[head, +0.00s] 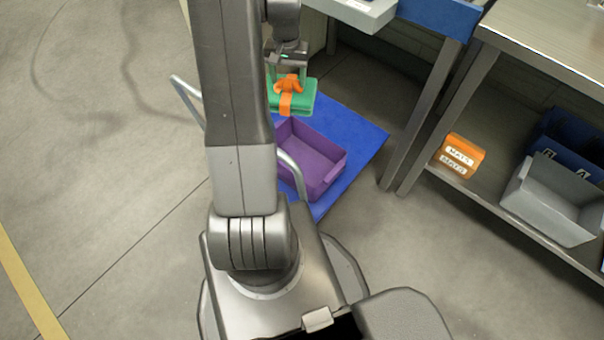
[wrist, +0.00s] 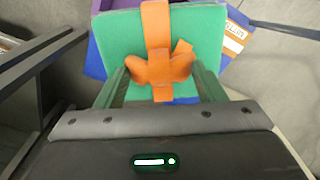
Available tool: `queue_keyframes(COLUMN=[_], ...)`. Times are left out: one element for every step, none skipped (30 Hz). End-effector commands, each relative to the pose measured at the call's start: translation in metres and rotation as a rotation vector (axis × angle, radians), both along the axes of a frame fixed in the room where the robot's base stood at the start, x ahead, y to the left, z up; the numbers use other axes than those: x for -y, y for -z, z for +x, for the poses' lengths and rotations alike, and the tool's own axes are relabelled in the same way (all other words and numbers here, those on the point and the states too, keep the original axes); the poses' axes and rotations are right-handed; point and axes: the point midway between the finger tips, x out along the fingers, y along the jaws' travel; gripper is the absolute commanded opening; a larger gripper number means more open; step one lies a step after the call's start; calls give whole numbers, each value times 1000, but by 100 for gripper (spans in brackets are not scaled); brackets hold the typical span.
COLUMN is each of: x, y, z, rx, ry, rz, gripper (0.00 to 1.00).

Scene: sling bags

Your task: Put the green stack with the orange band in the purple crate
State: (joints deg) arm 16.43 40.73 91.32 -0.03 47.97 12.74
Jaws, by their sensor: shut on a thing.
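The green stack (head: 305,98) is wrapped with an orange band (head: 286,103) that ends in an orange knot or bow on top. My gripper (head: 287,84) is shut on the orange knot, and the stack hangs below it. In the wrist view the green stack (wrist: 190,50) fills the upper middle, with the orange knot (wrist: 160,68) between my fingers. The purple crate (head: 328,165) stands on the blue mat, below the stack and nearer to my base in the head view. My arm hides its left part. In the wrist view the stack covers most of the purple crate (wrist: 95,62).
The blue mat (head: 362,148) lies on the grey floor. A pale bent tube (head: 185,95) shows left of my arm. To the right, a metal shelf (head: 480,190) holds an orange box (head: 460,155) and a grey bin (head: 550,205). Table legs stand right of the mat.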

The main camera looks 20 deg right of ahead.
Motion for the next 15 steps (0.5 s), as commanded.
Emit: queue_keyframes(x=[4, 7, 10, 12, 14, 17, 19, 20, 23, 24, 26, 28, 29, 30, 31], y=[42, 58, 79, 95, 111, 132, 147, 161, 179, 192, 204, 218, 228, 236, 246], z=[-1, -2, -2, -3, -4, -5, -6, -7, -9, -10, -12, -13, -15, -16, -17], rx=[-6, -6, -5, -6, -6, -5, -5, -5, -4, -4, -4, -3, -3, -2, -2], ry=[51, 81, 123, 154, 185, 226, 257, 286, 324, 350, 375, 406, 428, 446, 468], rz=[1, 1, 1, 1, 1, 1, 0, 0, 0, 0, 0, 0, 0, 0, 0], gripper=[3, 3, 3, 3, 3, 3, 3, 3, 3, 3, 3, 3, 3, 3, 3])
